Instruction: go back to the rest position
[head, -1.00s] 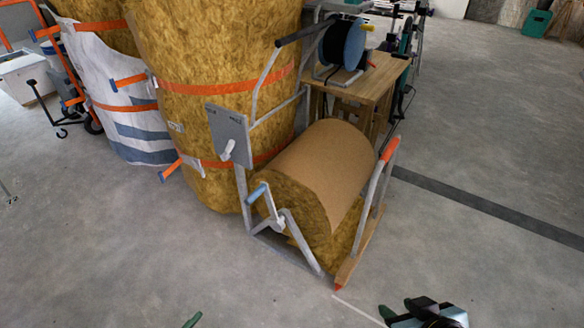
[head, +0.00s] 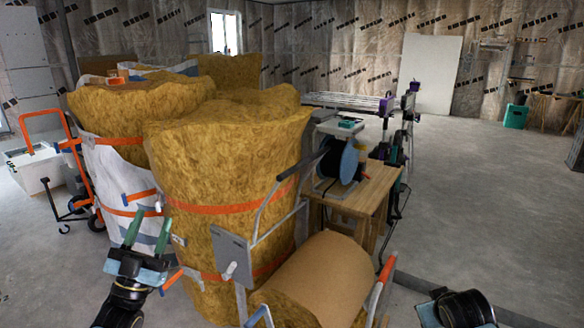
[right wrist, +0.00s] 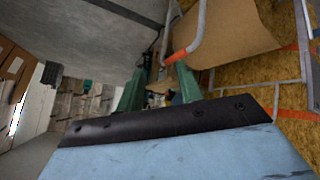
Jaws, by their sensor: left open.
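My left gripper (head: 150,228) is raised at the lower left of the head view, with its two green fingers apart and nothing between them. It appears in front of the wrapped insulation bundles. My right arm shows at the bottom right edge of the head view, and its fingertips are out of that picture. In the right wrist view, my right gripper (right wrist: 160,78) has its green fingers apart, with the floor and background showing between them. The orange-ended metal frame and brown roll lie beyond its fingers in that view.
Large yellow insulation bundles (head: 228,160) stand ahead, with a brown-faced roll (head: 318,275) in a metal frame before them. A wooden table (head: 365,195) carries a blue cable reel (head: 349,162). A pale panel (head: 430,75) leans on the back wall. Open floor lies at right.

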